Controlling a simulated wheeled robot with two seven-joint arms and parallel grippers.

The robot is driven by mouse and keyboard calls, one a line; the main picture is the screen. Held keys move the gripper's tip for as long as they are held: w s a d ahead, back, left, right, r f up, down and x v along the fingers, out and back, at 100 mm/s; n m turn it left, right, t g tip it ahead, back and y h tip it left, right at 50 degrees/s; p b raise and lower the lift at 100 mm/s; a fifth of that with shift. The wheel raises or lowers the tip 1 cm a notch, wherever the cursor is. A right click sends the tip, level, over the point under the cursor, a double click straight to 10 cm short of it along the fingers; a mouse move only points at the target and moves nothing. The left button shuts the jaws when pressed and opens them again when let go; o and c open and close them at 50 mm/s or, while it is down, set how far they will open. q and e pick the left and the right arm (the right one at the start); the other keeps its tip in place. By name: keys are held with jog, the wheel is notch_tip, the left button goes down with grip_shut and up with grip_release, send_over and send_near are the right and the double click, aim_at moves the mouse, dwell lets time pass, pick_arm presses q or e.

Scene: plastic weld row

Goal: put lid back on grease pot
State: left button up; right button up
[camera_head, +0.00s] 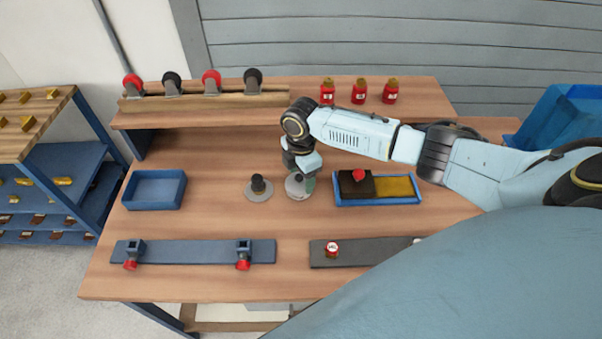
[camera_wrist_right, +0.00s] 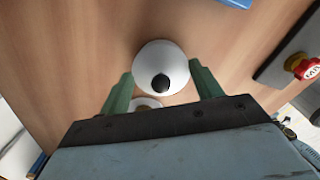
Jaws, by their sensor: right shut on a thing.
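My right gripper (camera_head: 299,188) is shut on the lid, a pale round piece with a black knob. In the right wrist view the lid (camera_wrist_right: 178,52) sits between the two green fingers. In the head view it shows pale under the gripper, low over the table; I cannot tell whether it touches anything beneath. Just left of it stands a dark upright piece on a grey round base (camera_head: 249,195), apparently the grease pot; its details are too small to tell. A pale ring with brown inside shows partly hidden below the lid in the wrist view. My left gripper is not in view.
A blue tray (camera_head: 337,202) with a dark block and yellow piece lies close right of the gripper. An empty blue bin (camera_head: 154,189) stands left. Two plates with red-capped parts (camera_head: 195,252) lie along the front. A raised shelf (camera_head: 425,100) runs behind.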

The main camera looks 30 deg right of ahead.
jog(key=o, duration=1)
jog(key=shift+o, duration=0.6)
jog(key=shift+o, duration=0.7)
jog(key=shift+r, duration=0.1)
jog(key=shift+r+p, duration=3.45)
jog(key=shift+p, duration=0.45)
jog(key=shift+c, duration=0.4)
